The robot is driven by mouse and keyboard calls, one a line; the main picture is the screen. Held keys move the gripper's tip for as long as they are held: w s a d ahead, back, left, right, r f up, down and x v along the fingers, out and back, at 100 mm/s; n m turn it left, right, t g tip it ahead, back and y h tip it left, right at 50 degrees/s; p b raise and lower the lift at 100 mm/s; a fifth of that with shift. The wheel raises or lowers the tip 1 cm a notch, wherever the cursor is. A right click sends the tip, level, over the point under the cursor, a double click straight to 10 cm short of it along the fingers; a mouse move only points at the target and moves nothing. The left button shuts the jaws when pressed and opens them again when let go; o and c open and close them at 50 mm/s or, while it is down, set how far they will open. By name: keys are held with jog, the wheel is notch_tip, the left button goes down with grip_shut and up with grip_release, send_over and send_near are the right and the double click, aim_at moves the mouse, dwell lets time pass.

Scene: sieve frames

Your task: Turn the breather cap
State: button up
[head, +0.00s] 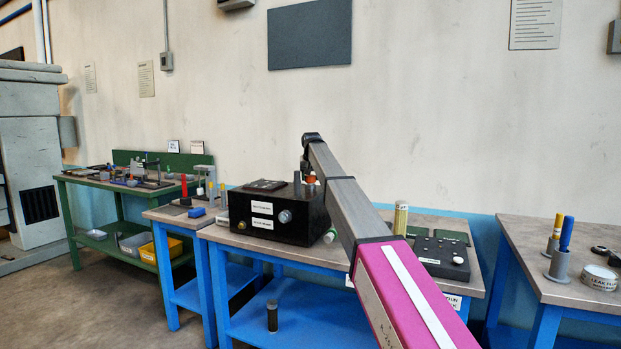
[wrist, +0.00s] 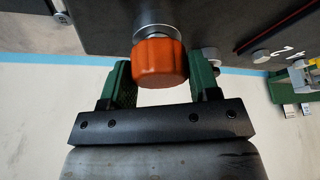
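The breather cap is an orange, ribbed knob (wrist: 160,64) on a silver neck, at the upper middle of the wrist view. It also shows small in the head view (head: 311,179), on top of the black box (head: 300,215), partly hidden by my arm. My gripper (wrist: 159,80) has two green fingers, one on each side of the cap. Narrow gaps seem to show between the fingers and the cap, so it looks open around it. In the head view my gripper (head: 309,168) is small and mostly hidden behind my arm.
The black box stands on a blue-legged bench (head: 216,236) with a grey post (head: 297,184) on top near the cap. A dark control box (head: 441,257) and a yellowish cylinder (head: 400,218) stand to the right. Another bench (head: 510,235) is at far right.

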jog(key=o, duration=0.3)
jog(key=shift+r, duration=0.1)
jog(key=v, duration=1)
jog(key=shift+r, duration=0.3)
jog(key=shift+s, duration=0.1)
